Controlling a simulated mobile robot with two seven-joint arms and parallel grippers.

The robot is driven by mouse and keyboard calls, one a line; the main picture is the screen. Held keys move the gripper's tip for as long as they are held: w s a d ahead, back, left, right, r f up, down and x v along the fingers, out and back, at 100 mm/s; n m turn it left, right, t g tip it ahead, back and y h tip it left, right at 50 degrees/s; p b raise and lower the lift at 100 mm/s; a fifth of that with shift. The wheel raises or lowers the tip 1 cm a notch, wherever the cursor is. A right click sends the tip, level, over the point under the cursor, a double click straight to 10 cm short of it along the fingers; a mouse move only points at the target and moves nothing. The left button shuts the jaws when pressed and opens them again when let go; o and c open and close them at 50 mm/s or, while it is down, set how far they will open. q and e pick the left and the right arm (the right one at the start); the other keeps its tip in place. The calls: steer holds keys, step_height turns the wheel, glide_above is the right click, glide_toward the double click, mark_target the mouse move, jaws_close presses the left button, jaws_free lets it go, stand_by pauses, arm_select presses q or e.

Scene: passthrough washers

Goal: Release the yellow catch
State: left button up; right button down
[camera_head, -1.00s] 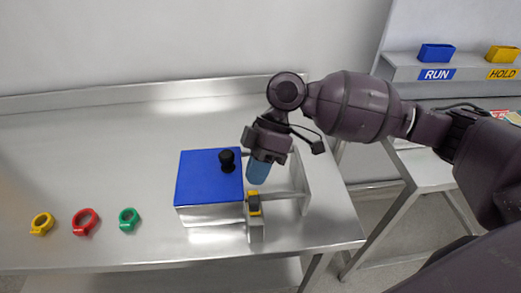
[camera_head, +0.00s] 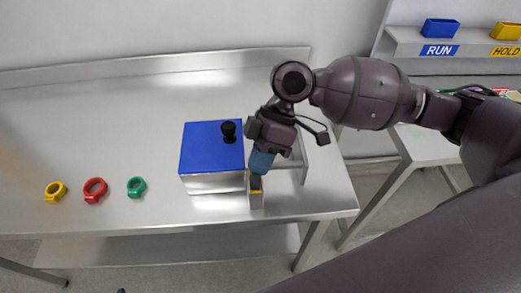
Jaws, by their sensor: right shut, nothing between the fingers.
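A box with a blue lid (camera_head: 208,146) and a black knob (camera_head: 229,130) stands near the front right of the metal table. The yellow catch (camera_head: 256,191) is at the box's right front, on a small metal block; most of it is hidden by my gripper. My right gripper (camera_head: 260,168), with blue fingers, points down right over the catch, shut and empty. Its fingertips look at or just above the catch; whether they touch cannot be told. My left gripper is not in view.
A yellow ring (camera_head: 55,191), a red ring (camera_head: 95,190) and a green ring (camera_head: 137,187) lie at the left front. A metal frame (camera_head: 302,160) stands right of the box. A shelf at the right holds a blue bin (camera_head: 440,28) marked RUN and a yellow bin (camera_head: 507,31) marked HOLD.

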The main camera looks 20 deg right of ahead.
steer(key=shift+s+a+r, duration=0.15)
steer(key=shift+s+r, duration=0.1)
steer(key=shift+s, duration=0.25)
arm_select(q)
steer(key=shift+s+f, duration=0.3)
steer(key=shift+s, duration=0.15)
arm_select(e)
steer(key=shift+f, duration=0.3)
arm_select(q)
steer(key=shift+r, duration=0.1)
arm_select(e)
steer(key=shift+r, duration=0.1)
steer(key=shift+w+r, duration=0.1)
steer(key=shift+r, duration=0.1)
arm_select(q)
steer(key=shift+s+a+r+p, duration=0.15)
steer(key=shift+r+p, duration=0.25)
steer(key=shift+p, duration=0.15)
arm_select(e)
steer(key=v, duration=1)
steer(key=shift+d, duration=0.25)
